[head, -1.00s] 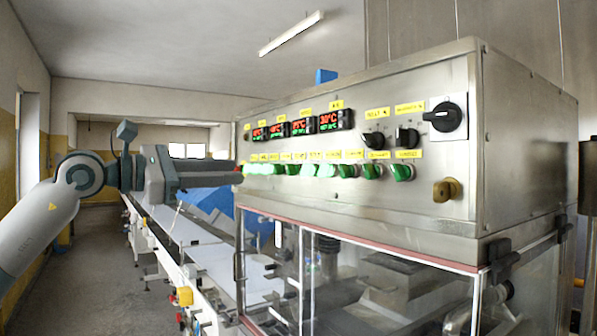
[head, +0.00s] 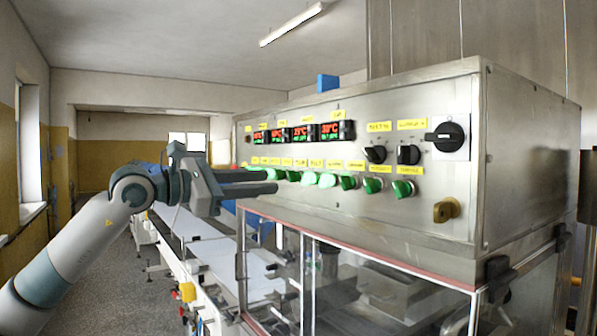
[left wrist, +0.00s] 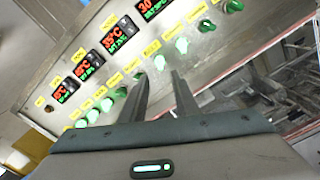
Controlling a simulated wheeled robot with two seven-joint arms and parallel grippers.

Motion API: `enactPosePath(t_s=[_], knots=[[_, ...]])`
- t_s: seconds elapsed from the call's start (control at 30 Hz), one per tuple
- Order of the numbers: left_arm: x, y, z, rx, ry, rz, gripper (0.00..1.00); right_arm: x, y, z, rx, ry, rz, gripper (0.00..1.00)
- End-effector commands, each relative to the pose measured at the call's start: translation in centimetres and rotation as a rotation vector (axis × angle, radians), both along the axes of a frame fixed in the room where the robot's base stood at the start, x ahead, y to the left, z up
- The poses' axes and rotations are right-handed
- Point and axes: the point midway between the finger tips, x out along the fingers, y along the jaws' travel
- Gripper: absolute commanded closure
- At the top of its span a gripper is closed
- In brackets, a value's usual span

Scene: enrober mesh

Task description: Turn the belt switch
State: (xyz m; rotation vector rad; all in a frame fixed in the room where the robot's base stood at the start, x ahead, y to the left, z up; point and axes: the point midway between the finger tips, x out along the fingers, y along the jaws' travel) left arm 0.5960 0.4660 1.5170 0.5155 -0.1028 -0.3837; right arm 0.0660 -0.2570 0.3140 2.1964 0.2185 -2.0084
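The steel control panel (head: 300,205) carries a row of green switches, some of them lit, such as one lit switch (head: 327,180) and one unlit switch (head: 403,190). Two small black knobs, one of them here (head: 409,154), and a large black rotary switch (head: 444,136) are at the right. The label lettering is too small to read, so I cannot tell which one is the belt switch. My left gripper (head: 274,181) is in front of the row's left part. In the left wrist view its fingers (left wrist: 160,75) are apart and empty, pointing at the row. My right gripper is not in view.
Red and green temperature displays (head: 302,134) sit above the row. A yellow-brown knob (head: 446,209) sticks out at the panel's lower right. Below is a clear-sided enclosure with a red-edged rim (head: 350,255). A white conveyor (head: 225,260) runs back at the left.

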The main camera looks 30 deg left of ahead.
Motion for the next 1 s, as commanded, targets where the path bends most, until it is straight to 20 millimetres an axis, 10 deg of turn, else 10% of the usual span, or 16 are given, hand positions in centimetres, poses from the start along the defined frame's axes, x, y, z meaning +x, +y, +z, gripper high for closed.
enactPosePath(t_s=[0.5,1.0], knots=[[7.9,-3.3,0.5,-0.001,-0.002,-0.001,0.72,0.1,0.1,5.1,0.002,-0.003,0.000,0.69],[9.2,-3.8,0.1,0.001,-0.001,0.001,0.72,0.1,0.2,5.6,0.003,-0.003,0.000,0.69]])
